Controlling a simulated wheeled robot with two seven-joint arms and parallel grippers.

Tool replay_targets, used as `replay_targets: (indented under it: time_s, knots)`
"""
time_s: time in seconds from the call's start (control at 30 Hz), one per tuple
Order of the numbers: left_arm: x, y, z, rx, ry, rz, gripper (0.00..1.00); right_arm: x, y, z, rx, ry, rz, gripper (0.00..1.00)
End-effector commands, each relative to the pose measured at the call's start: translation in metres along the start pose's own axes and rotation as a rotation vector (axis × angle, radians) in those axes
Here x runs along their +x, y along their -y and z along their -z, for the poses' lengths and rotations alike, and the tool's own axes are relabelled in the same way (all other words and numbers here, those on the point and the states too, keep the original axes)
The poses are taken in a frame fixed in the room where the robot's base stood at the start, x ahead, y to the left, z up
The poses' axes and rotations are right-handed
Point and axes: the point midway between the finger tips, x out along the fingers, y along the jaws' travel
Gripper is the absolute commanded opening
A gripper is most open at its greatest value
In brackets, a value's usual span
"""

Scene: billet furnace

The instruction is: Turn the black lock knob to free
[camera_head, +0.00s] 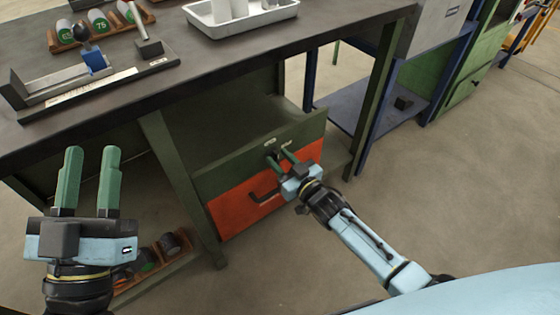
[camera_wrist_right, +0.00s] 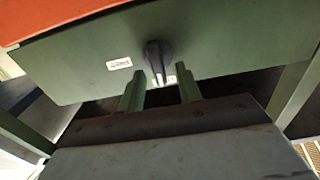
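The black lock knob (camera_wrist_right: 155,58) sits on the green panel (camera_wrist_right: 215,52) above the orange drawer front. In the right wrist view its bar stands nearly upright, slightly tilted. In the head view the knob (camera_head: 271,154) is small and partly hidden by my right gripper (camera_head: 278,157). My right gripper (camera_wrist_right: 161,72) is open, its two green fingers pointing at the panel, one on either side of the knob with gaps showing. Whether the fingertips reach past its face I cannot tell. My left gripper (camera_head: 93,152) is open and empty, raised at the left, away from the knob.
The orange drawer front (camera_head: 235,208) has a black handle (camera_head: 264,195). White labels (camera_wrist_right: 119,63) mark the panel. The workbench top (camera_head: 190,75) carries a fixture (camera_head: 85,82) and a white tray (camera_head: 240,18). A bench leg (camera_head: 180,180) stands left of the drawer.

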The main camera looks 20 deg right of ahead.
Motion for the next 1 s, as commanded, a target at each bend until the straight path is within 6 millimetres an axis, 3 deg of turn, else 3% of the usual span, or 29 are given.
replay_targets:
  time_s: [0.4,0.67,1.0]
  knots:
    - [-0.0003,-0.0008,0.0061,-0.001,-0.044,-0.002,0.36,0.0052,0.0002,-0.0001,0.0,0.001,0.0,0.35]
    - [-0.0004,-0.0008,0.0057,-0.001,-0.043,-0.002,0.36,0.0051,0.0001,-0.0001,0.0,0.001,0.0,0.02]
    - [0.0005,-0.0008,0.0051,-0.001,-0.032,-0.001,0.36,0.005,0.0,0.0002,0.021,0.001,0.001,0.0]
